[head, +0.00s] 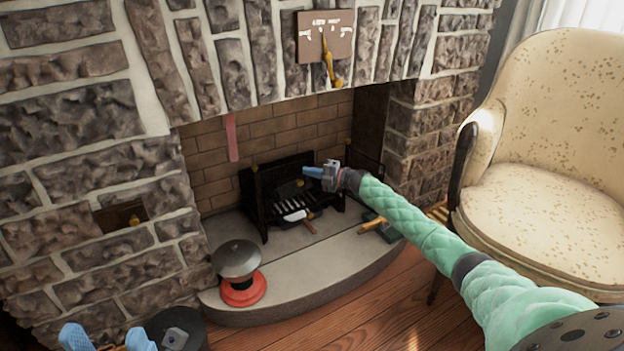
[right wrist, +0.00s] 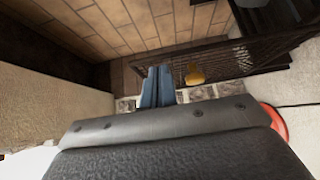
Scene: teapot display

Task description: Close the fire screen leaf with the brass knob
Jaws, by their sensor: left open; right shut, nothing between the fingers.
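The dark fire screen (head: 257,205) stands on the hearth in front of the fireplace opening, with a dark leaf (head: 366,172) at its right. A mesh panel (right wrist: 232,58) with a brass knob (right wrist: 195,74) shows in the right wrist view. My right gripper (head: 306,171) is shut and empty near the top of the screen; its fingers (right wrist: 157,86) are just left of the knob in the wrist view, with no clear contact. Which leaf bears this knob is unclear in the head view. My left gripper (head: 107,337) is open at the bottom left, far from the screen.
A red pot with a grey dome top (head: 238,259) stands on the hearth's left front. Wooden-handled tools (head: 374,223) lie on the hearth (head: 330,251). A patterned armchair (head: 545,190) is at the right. Stone walls flank the opening.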

